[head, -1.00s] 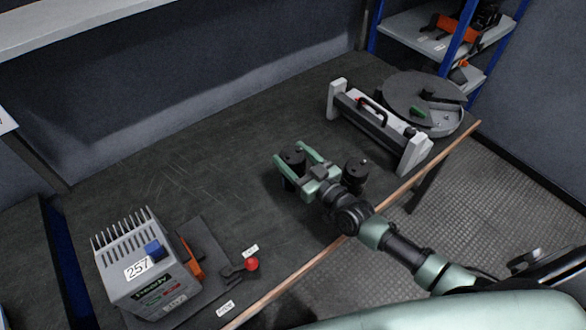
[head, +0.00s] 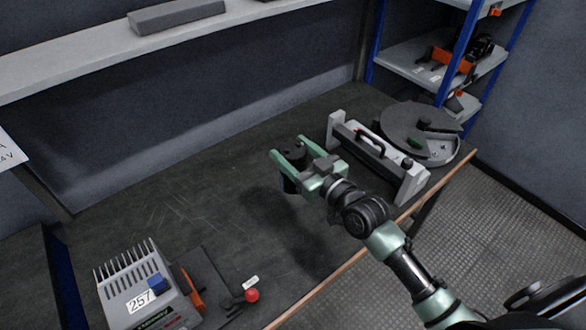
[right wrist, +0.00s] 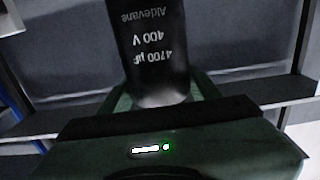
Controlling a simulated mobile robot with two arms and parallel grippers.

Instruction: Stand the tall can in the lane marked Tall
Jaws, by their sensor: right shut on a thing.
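The tall can (head: 291,184) is a dark cylinder, held about upright between the fingers of my right gripper (head: 287,151). A shadow on the bench below suggests that it is clear of the surface. No lane with a readable Tall mark shows. My left gripper is not in view.
A grey unit marked 257 (head: 138,280) stands front left, near a red knob (head: 252,295) and a small label (head: 251,282). A frame with white end plates (head: 411,185) and a round dark tray (head: 405,108) stand right. The middle of the dark bench (head: 190,205) is clear.

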